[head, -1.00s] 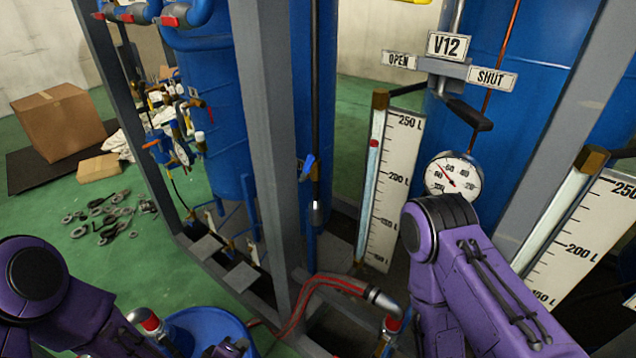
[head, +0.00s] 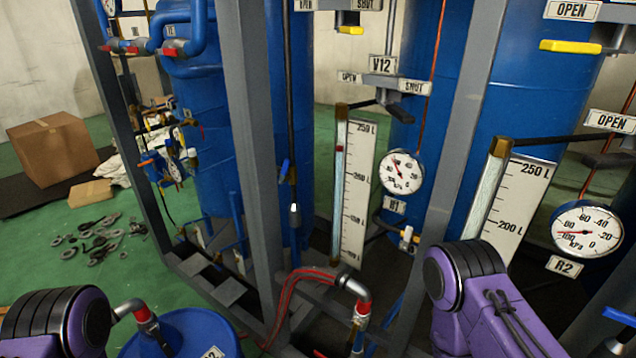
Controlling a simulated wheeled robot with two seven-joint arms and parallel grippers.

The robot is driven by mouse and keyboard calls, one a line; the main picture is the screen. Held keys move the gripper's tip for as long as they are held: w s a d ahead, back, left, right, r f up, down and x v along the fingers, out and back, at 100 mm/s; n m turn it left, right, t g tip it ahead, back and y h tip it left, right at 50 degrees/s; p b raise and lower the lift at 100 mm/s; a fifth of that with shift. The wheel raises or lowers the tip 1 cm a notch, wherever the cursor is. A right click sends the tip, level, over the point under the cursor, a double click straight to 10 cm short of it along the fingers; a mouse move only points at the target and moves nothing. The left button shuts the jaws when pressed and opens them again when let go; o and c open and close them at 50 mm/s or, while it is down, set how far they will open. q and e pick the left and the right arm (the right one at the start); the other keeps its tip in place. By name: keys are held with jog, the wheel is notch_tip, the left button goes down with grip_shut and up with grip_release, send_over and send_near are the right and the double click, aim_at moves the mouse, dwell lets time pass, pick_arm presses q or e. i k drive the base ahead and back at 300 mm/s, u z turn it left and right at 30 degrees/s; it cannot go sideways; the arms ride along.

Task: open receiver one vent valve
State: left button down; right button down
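The V12 plate (head: 382,64) is on the blue tank (head: 425,45) at upper centre, with an OPEN plate (head: 350,77) on its left and a SHUT plate (head: 415,87) on its right. Its dark lever (head: 400,112) points toward the SHUT side. A gauge (head: 401,172) with an R1 tag (head: 394,205) is below it. A yellow lever (head: 350,30) is higher up, under other OPEN and SHUT plates cut by the top edge. I cannot tell which lever is the vent valve. My purple arms show at the lower left and lower right; both grippers are out of view.
Grey frame posts (head: 250,150) stand before the tanks. A level scale (head: 357,190) is left of the R1 gauge. At right are the R2 gauge (head: 587,231) and another yellow lever (head: 570,46). A blue drum (head: 185,332) and red hose (head: 285,305) are low in front.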

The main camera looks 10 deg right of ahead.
aim_at(284, 172)
jog(key=z, duration=1.4)
jog(key=k, duration=0.45)
jog(key=z, duration=2.05)
jog(key=k, duration=0.25)
jog(key=u, duration=2.6)
jog(key=i, duration=1)
